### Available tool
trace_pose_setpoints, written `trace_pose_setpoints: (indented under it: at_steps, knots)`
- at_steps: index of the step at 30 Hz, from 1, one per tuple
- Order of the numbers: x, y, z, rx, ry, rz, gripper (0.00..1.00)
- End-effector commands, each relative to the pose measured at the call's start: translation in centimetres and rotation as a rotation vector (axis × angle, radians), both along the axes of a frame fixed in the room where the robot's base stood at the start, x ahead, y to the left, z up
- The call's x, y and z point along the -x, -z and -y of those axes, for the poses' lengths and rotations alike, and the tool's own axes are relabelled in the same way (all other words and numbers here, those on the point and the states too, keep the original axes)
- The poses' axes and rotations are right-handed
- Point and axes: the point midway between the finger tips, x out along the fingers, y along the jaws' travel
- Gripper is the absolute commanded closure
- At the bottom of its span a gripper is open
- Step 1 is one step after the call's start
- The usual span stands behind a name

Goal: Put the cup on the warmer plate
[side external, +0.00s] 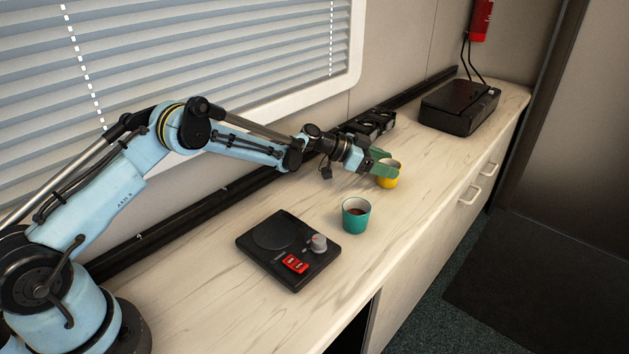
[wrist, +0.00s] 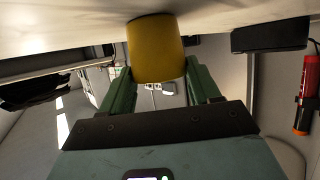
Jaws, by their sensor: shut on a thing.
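A yellow cup (side external: 389,181) is between the green fingers of my gripper (side external: 386,164), on the counter's middle stretch. In the wrist view the yellow cup (wrist: 156,48) sits between both fingers (wrist: 158,72), its base near the counter surface; I cannot tell whether it touches. My gripper is shut on it. The black warmer plate (side external: 272,232) lies left of the teal cup, with a round plate, a grey knob (side external: 319,242) and a red switch panel (side external: 295,264). Its round plate is bare.
The pale counter (side external: 420,160) is clear between the cups. A black case (side external: 460,106) stands at the far end, below a red extinguisher (side external: 481,20). A dark rack (side external: 371,124) sits along the wall behind my gripper. The window blind (side external: 230,50) is behind my arm.

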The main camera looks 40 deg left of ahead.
Motion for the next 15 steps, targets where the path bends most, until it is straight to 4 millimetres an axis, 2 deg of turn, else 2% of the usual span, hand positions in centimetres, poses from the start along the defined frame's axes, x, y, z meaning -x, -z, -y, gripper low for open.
trace_pose_setpoints:
  at_steps: [15]
  knots:
    - [-0.02, -0.79, 0.0, 0.001, 0.0, 0.001, 0.79]
